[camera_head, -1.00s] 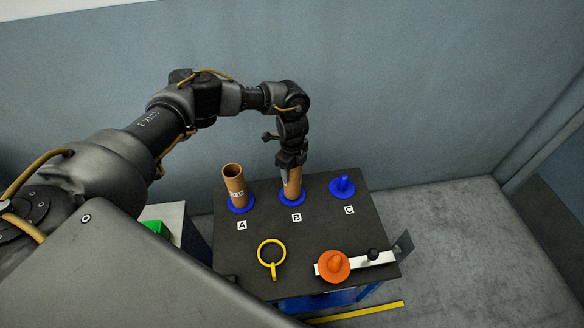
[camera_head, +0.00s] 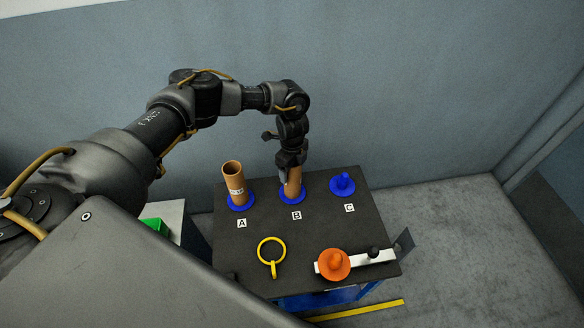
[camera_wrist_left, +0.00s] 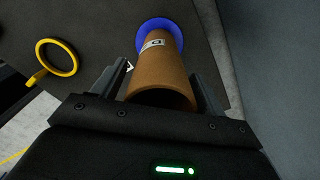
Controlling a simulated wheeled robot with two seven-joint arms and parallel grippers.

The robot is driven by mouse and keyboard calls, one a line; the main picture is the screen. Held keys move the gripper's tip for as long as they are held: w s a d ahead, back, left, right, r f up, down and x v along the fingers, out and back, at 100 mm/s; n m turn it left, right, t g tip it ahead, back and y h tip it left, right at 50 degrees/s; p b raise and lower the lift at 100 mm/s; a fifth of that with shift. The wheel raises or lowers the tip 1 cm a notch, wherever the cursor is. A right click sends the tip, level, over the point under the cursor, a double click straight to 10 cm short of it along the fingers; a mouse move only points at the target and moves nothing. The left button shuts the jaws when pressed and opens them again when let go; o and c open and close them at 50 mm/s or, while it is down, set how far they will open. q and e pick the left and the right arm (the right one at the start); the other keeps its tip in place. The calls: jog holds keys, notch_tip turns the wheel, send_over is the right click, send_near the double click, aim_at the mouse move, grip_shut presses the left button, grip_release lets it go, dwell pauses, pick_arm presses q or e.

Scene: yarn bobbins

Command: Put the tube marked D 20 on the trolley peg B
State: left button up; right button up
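A brown tube (camera_wrist_left: 160,80) stands on the blue disc of peg B (camera_head: 291,199). It also shows in the head view (camera_head: 294,187). Its white label shows a D in the wrist view; I cannot read the number. The peg itself is hidden inside it. My left gripper (camera_head: 290,172) is over the tube's upper end. In the wrist view its two fingers (camera_wrist_left: 158,75) stand on either side of the tube, with a gap visible on each side, so it looks open. My right gripper is not in view.
Another brown tube (camera_head: 235,182) stands on peg A, close left. Peg C (camera_head: 343,184) is bare. A yellow ring (camera_head: 271,251) and an orange knob (camera_head: 333,264) are at the trolley's (camera_head: 310,232) near side. A wall rises behind.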

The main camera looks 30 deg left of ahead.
pick_arm(q)
jog(key=shift+o, duration=0.4)
jog(key=shift+r, duration=0.1)
notch_tip(320, 180, up, 11)
jog(key=shift+b, duration=0.3)
jog(key=shift+f, duration=0.2)
